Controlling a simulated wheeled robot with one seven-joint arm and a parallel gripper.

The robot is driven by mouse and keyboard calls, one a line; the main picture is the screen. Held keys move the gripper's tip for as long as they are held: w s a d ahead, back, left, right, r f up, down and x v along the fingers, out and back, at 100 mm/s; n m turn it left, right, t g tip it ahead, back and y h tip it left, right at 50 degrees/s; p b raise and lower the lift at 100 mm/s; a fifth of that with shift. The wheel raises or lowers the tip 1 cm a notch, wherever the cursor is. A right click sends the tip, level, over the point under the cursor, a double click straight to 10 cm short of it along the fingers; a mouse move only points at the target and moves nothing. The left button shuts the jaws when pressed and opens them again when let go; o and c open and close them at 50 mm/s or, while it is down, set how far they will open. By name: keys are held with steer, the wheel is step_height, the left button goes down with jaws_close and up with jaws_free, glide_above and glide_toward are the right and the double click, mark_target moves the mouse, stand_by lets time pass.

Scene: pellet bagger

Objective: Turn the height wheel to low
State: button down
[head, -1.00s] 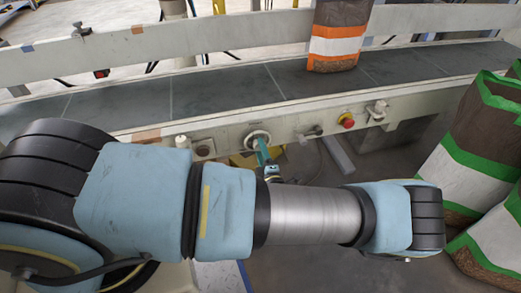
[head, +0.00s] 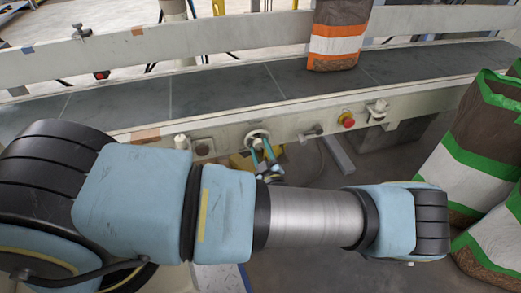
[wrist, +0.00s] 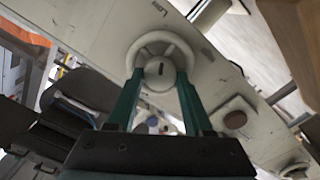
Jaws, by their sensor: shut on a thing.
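The height wheel (head: 257,137) is a pale round handwheel on the front rail of the conveyor. In the wrist view the wheel (wrist: 160,45) shows a pale rim and a hub with a short dark mark. My gripper (head: 263,149) reaches it from the front and below, its two teal fingers at the rim. In the wrist view the gripper (wrist: 160,82) is shut on the wheel, one finger on each side of the hub.
A brown knob (head: 201,149) sits left of the wheel, a red button (head: 347,120) to the right. A bag with an orange band (head: 336,45) stands on the belt (head: 230,88). Green-and-white bags (head: 480,150) stand at the right. My arm crosses the foreground.

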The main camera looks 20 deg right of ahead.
steer(key=shift+f+m, duration=0.1)
steer(key=shift+m, duration=0.3)
steer(key=shift+c, duration=1.5)
jaws_free()
steer(key=s+a, duration=0.1)
steer(key=s, duration=0.9)
steer(key=shift+s+a+p, duration=0.15)
steer(key=shift+s+p, duration=0.15)
steer(key=shift+s, duration=0.1)
